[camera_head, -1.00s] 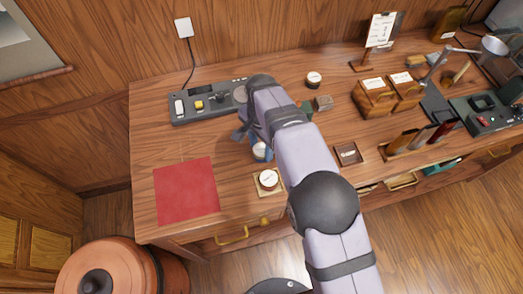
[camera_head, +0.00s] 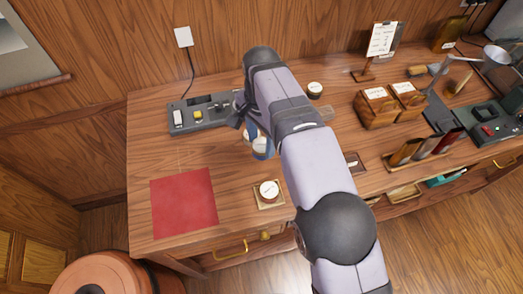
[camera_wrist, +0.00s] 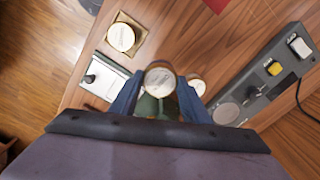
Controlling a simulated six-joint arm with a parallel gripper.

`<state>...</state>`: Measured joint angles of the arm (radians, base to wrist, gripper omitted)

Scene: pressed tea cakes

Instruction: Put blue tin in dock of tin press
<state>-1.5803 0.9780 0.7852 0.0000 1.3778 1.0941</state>
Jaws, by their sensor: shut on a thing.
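My gripper (camera_wrist: 158,103) is shut on a tin (camera_wrist: 158,76) with a round cream-labelled lid and gold rim. The tin sits between its blue fingers; its side is mostly hidden and its colour is hard to tell. In the head view, my gripper (camera_head: 254,132) is above the table, partly hidden by my arm. The tin press (camera_head: 196,116) is a long grey panel at the back; the wrist view shows its round grey disc (camera_wrist: 227,113) right of the held tin. I cannot tell whether this disc is the dock.
Another light-lidded tin (camera_wrist: 197,86) shows beside the right finger. A labelled tin (camera_head: 269,190) stands on a small wooden tray (camera_head: 259,203). A red mat (camera_head: 184,201) lies at left. Another tin (camera_head: 315,88) stands at the back. Wooden boxes (camera_head: 377,107) are at right.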

